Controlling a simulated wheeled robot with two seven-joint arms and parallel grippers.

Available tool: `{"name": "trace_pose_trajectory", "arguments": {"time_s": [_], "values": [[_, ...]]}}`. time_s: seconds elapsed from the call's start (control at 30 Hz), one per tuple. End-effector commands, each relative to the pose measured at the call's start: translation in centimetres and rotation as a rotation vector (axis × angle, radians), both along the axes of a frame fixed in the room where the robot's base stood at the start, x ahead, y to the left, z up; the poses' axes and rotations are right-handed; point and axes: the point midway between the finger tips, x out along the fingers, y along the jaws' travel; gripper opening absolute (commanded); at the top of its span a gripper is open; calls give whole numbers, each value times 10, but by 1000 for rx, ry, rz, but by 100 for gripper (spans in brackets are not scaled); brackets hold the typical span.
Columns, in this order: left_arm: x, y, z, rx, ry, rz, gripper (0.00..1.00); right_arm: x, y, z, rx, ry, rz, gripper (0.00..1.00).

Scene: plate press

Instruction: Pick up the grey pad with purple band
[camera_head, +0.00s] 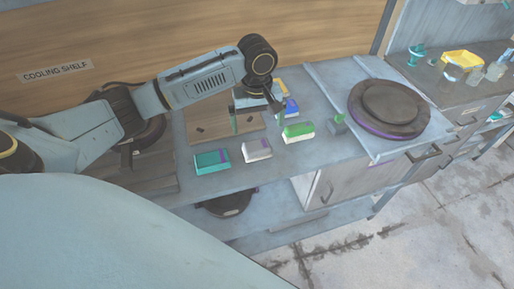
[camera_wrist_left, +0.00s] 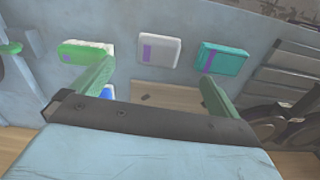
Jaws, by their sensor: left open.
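The grey pad with purple band (camera_head: 257,150) lies on the counter between a teal pad and a green pad. It also shows in the left wrist view (camera_wrist_left: 160,50), upper middle, ahead of the fingers and apart from them. My left gripper (camera_head: 257,117) is above the counter behind the pads. In the left wrist view its green fingers (camera_wrist_left: 150,90) are spread wide, with no object held between them. My right gripper is not in view.
A teal pad (camera_head: 212,161) and a green pad (camera_head: 298,131) flank the grey one. A blue pad (camera_head: 288,107) lies behind, near a wooden board (camera_head: 203,134). A round dark press plate (camera_head: 390,108) is at right. Bare counter lies in front of the pads.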

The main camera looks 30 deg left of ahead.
Motion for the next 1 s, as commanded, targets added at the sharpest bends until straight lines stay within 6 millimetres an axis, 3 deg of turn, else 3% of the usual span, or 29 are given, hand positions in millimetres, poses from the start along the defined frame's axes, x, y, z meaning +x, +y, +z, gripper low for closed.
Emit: {"name": "trace_pose_trajectory", "arguments": {"time_s": [0.07, 0.17, 0.5, 0.77, 1.0], "values": [[4, 9, 8, 9, 7, 49, 100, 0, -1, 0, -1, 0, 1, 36], [6, 12, 4, 10, 16, 76, 100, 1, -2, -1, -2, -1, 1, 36], [6, 12, -57, 10, 16, 78, 100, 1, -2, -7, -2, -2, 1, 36], [8, 11, -76, 10, 13, 76, 100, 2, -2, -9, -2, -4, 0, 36], [12, 10, -112, 10, 14, 75, 100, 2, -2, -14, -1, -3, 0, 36]]}}
